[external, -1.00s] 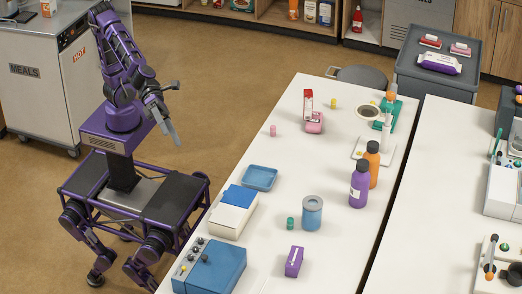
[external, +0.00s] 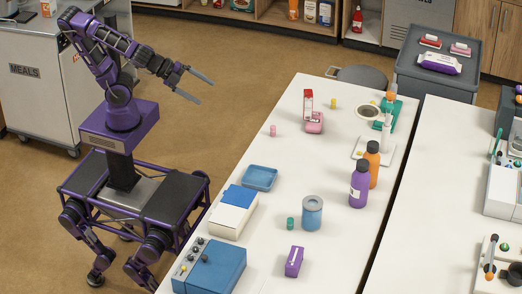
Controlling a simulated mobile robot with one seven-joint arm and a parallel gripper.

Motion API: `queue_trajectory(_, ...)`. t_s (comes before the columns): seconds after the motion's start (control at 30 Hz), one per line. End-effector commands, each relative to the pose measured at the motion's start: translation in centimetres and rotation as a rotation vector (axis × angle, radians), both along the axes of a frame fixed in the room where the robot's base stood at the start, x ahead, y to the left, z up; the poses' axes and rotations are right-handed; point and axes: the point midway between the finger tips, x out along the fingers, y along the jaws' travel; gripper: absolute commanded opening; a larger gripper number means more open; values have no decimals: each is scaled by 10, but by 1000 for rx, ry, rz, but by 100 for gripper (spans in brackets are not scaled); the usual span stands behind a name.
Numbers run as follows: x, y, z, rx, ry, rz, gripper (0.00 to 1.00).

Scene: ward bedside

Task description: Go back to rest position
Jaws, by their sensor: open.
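My gripper (external: 206,90) is at the end of my purple arm, in the upper left of the external view. It is open, with its two grey fingers apart and nothing between them. It hangs over the floor, left of the white table (external: 283,130) and clear of it. My arm is bent at the elbow and reaches out to the right above my base.
The table holds a blue tray (external: 260,178), a blue device (external: 210,268), a blue-grey canister (external: 312,213), purple (external: 359,186) and orange (external: 372,165) bottles, and several small items. A meals cart (external: 40,85) stands behind my arm. A grey stool (external: 362,76) is beyond the table.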

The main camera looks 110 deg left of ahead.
Motion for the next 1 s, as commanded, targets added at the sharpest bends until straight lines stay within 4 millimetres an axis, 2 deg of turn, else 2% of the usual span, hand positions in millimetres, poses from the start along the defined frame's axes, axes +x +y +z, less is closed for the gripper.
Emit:
queue_trajectory(0.03, -18, 19, 0, -89, 5, 94, 90)
queue_trajectory(0.1, -43, 44, -7, -236, 22, 239, 90)
queue_trajectory(0.2, -79, 71, -21, -456, 60, 425, 90)
queue_trajectory(0.3, -111, 84, -37, -662, 115, 580, 90)
queue_trajectory(0.43, -141, 89, -55, -861, 192, 717, 90)
queue_trajectory(0.6, -158, 88, -65, -975, 250, 795, 90)
queue_trajectory(1.0, -158, 88, -66, -982, 253, 801, 90)
